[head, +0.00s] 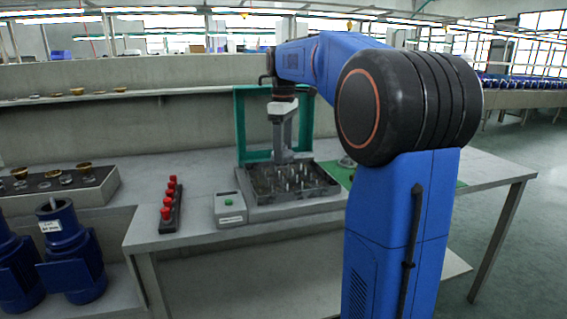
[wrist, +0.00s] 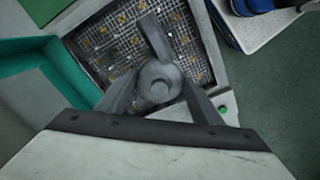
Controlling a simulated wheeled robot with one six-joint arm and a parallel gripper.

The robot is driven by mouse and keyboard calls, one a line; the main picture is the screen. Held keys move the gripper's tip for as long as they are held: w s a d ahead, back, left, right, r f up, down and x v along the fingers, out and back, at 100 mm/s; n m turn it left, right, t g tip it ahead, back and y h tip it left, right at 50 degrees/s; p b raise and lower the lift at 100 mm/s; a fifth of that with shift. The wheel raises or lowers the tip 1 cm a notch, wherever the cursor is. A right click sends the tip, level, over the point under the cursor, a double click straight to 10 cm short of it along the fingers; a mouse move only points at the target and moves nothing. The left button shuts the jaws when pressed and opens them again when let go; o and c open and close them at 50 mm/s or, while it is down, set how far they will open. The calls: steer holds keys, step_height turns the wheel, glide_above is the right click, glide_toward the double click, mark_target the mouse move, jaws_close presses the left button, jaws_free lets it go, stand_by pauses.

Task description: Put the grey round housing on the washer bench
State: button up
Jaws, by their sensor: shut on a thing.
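My gripper (head: 285,150) reaches down over a grey open tray (head: 262,197) on the bench (head: 190,162). In the head view the housing is too small to tell from the fingers. Whether it touches the bed cannot be told.
A green-framed lid (head: 241,125) stands raised behind the tray. A small control box (head: 229,208) with a green button sits at the tray's front left. A rack of red knobs (head: 172,205) stands further left. Blue motors (head: 72,250) stand at the lower left.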

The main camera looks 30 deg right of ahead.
steer(key=shift+r, duration=3.2)
